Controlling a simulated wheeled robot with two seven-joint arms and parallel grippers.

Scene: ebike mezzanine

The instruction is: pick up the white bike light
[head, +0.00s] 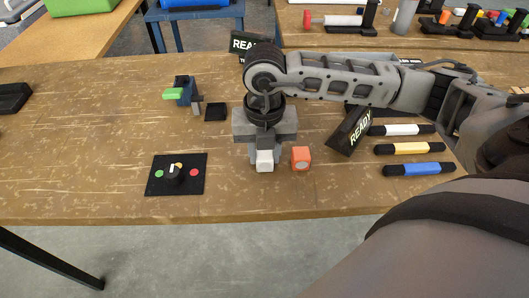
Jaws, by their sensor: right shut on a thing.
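The white bike light (264,160) is a small white block near the front edge of the wooden table. My right gripper (264,150) points down over it and is shut on it. The fingers hide the light's upper part, and I cannot tell whether it still touches the table. An orange-red block with a pale round face (301,158) stands just right of the gripper, apart from it. My left gripper is not in view.
A black panel (158,187) with a knob lies left on the wooden table (90,130). A READY sign (350,131) and white, yellow and blue bars (418,169) lie right. A green-tipped tool (183,92) and a black square (215,112) lie behind. The left-front table is clear.

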